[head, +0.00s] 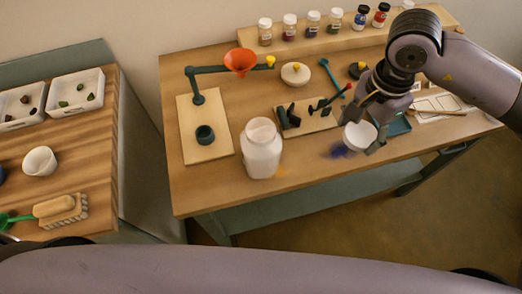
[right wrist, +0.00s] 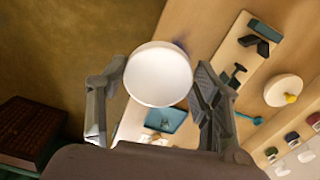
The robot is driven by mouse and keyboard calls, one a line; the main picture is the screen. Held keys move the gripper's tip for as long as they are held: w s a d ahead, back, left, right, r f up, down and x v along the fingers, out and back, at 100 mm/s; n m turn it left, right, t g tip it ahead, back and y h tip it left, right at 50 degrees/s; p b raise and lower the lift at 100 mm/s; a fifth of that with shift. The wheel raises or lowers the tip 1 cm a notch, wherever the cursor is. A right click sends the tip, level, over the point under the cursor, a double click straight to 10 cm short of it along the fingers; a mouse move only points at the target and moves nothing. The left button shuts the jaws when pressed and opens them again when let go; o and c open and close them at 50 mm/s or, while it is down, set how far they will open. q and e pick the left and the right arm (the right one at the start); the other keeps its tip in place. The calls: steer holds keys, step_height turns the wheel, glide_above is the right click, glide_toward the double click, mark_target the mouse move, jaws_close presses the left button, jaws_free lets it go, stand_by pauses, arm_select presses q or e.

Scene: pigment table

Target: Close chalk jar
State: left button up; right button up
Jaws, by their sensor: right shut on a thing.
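The chalk jar (head: 262,155) is a large white jar standing upright near the front edge of the table, left of my right gripper. Its mouth faces up with pale contents showing, and no lid sits on it. My right gripper (head: 362,141) is shut on a round white lid (head: 358,136), held by its sides above the table's front part, apart from the jar. The lid also shows between the two fingers in the right wrist view (right wrist: 158,75). My left gripper is not in view; a lilac arm link of mine crosses the bottom of the head view.
A stand with an orange funnel (head: 241,61) is behind the jar, with a dark cup (head: 205,134) on its base. A board with dark tools (head: 305,118) and a round white lid with a yellow knob (head: 295,73) lie behind. Small pigment jars (head: 313,24) line the back shelf. Blue powder (head: 338,152) lies near the lid.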

steer(key=n, duration=0.2)
steer(key=s+n, duration=0.1)
steer(key=n, duration=0.2)
steer(key=s+d+f+n, duration=0.1)
steer(key=n, duration=0.2)
steer(key=s+n, duration=0.1)
steer(key=n, duration=0.3)
steer(key=shift+s+d+f, duration=0.15)
steer(key=shift+d, duration=0.1)
steer(key=shift+s, duration=0.1)
